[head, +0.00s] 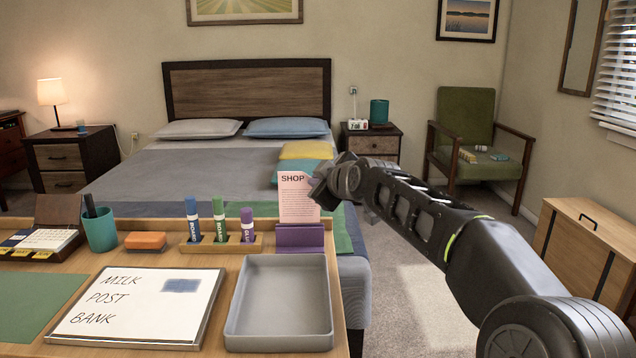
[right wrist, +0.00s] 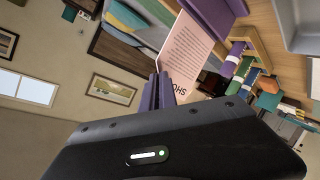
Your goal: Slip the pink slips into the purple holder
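A pink slip headed SHOP (head: 297,200) stands upright directly above the purple holder (head: 300,239), its lower edge at the holder's top. I cannot tell how far it sits in the slot. My right gripper (head: 318,186) is at the slip's upper right edge. In the right wrist view the fingers (right wrist: 158,92) are close together on the edge of the slip (right wrist: 186,55), near its printed heading, and the holder (right wrist: 218,14) shows beyond. The body of the gripper hides part of the slip there. Only one slip can be made out. My left gripper is out of view.
Left of the holder is a wooden rack (head: 221,244) with several markers. In front lies an empty grey tray (head: 280,339), beside a whiteboard (head: 140,305). An orange eraser (head: 145,240) and teal cup (head: 99,230) stand farther left. The desk ends just right of the holder.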

